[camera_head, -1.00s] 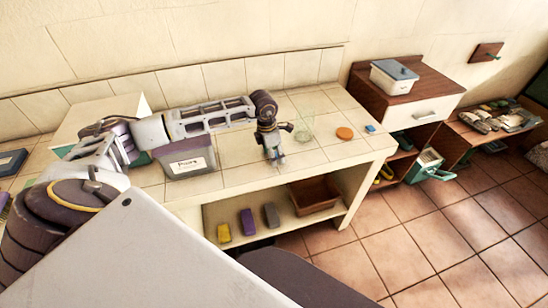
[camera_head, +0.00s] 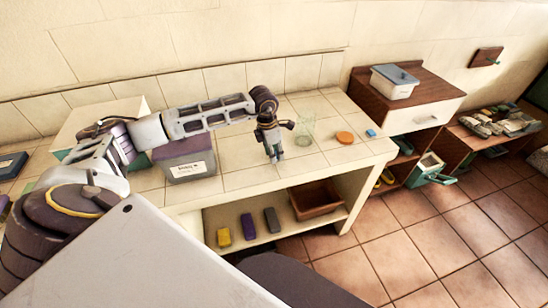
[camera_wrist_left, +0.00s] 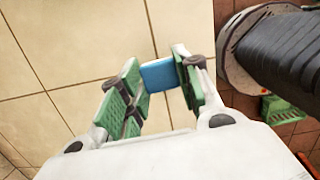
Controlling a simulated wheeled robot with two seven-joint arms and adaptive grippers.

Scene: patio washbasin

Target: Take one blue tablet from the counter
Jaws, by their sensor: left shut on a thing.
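My left gripper (camera_head: 274,158) hangs fingers-down over the middle of the tiled counter (camera_head: 240,180). In the left wrist view, the gripper (camera_wrist_left: 160,92) is shut on a blue tablet (camera_wrist_left: 160,75), held between its green pads near the fingertips. I cannot tell exactly how far the tablet is from the tiles. In the head view the gripper hides the held tablet. Another blue tablet (camera_head: 371,133) lies on the counter near its right end. My right gripper is not in view.
A clear glass (camera_head: 306,131) and an orange disc (camera_head: 345,137) stand right of the gripper. A labelled grey box (camera_head: 186,160) is to its left. Below, a shelf holds yellow, purple and grey blocks and a brown bin (camera_head: 315,199). A wooden cabinet (camera_head: 420,98) stands to the right.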

